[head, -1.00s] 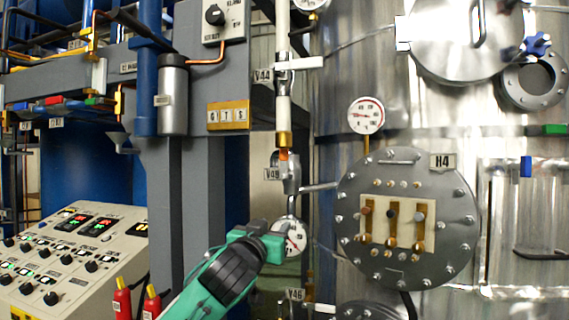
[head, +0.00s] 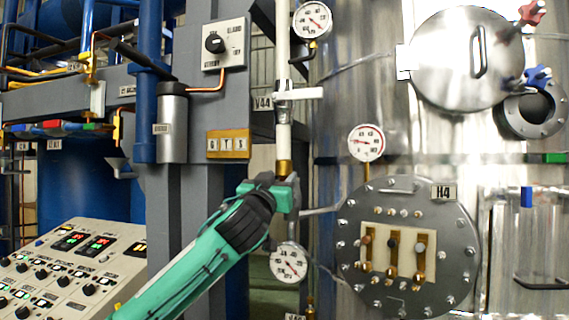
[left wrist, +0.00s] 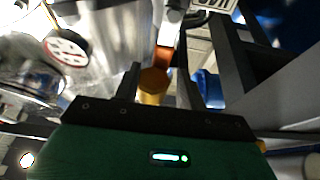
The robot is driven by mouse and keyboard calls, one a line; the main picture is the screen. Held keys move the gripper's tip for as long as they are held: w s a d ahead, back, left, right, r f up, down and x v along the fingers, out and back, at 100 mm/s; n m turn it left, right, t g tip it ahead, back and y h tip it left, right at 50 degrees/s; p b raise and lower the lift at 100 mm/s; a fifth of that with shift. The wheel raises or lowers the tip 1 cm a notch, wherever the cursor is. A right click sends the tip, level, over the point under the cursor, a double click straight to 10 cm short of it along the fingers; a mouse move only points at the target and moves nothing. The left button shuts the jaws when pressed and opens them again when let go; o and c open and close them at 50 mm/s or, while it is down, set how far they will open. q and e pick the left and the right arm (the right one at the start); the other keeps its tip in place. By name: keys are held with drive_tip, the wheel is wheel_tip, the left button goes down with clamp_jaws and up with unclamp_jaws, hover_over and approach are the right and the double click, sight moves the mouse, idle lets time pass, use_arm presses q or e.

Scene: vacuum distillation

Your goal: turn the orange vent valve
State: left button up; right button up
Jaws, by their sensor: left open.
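My left gripper (head: 285,196) reaches in from the lower left in the head view, in front of the vertical pipe below the V44 label. It covers most of the valve there. In the left wrist view, my left gripper (left wrist: 158,85) has its two dark fingers apart. A brass cylinder (left wrist: 153,85) shows between them, with an orange part (left wrist: 165,59) just beyond it, below a pale grey fitting. I take the orange part for the vent valve. Contact with the fingers cannot be told. The brass fitting (head: 284,167) shows just above the gripper in the head view. My right gripper is not in view.
A dial gauge (head: 289,262) hangs just below the gripper, and another gauge (head: 366,142) is to the right. The round bolted H4 flange (head: 350,215) is on the steel vessel at right. A grey column (head: 200,200) stands behind my arm. A control console (head: 60,265) is lower left.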

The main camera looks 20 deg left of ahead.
sight(284, 173)
use_arm(q)
drive_tip(key=shift+p+x, duration=0.6)
drive_tip(key=shift+x, duration=1.4)
drive_tip(key=shift+c, duration=0.4)
clamp_jaws()
